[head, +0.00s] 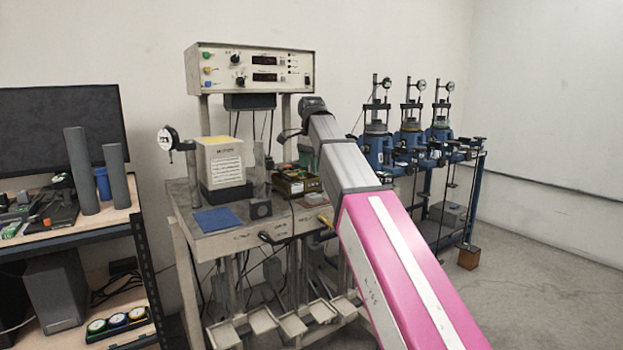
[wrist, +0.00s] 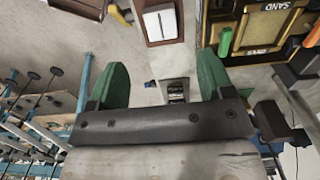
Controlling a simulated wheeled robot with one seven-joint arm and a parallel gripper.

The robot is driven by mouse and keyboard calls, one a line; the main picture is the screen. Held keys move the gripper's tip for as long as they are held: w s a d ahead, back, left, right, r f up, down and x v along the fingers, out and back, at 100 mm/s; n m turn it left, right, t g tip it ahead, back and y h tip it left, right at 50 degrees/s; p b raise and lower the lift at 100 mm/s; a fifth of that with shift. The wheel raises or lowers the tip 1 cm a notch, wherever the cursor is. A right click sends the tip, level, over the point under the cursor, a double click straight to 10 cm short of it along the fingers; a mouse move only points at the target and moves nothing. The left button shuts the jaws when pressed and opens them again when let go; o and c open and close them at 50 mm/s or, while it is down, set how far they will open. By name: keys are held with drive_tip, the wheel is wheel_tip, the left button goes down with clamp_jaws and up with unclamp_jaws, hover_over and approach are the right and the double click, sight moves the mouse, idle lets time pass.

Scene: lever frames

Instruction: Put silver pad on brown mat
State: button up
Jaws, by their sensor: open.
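A small light silver-white pad (wrist: 160,23) shows at the top of the wrist view, lying within a brown, flat, rectangular piece (wrist: 152,41) whose brown edge shows around it. In the head view a small pale pad (head: 316,198) lies near the right front of the bench, and I cannot tell its base clearly. A brownish patch (head: 241,211) lies beside the blue sheet in the head view; it may be a mat. My gripper (wrist: 163,72) has two green fingers spread wide apart, with nothing between them. The pad lies ahead of the fingertips, apart from them.
A box marked SAND (wrist: 264,28) sits right of the pad in the wrist view. On the bench (head: 240,240) are a blue sheet (head: 217,219), a small dark block (head: 260,209) and a white box (head: 222,165). Blue-framed devices (head: 378,150) stand to the right.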

drive_tip(key=shift+r, duration=0.9)
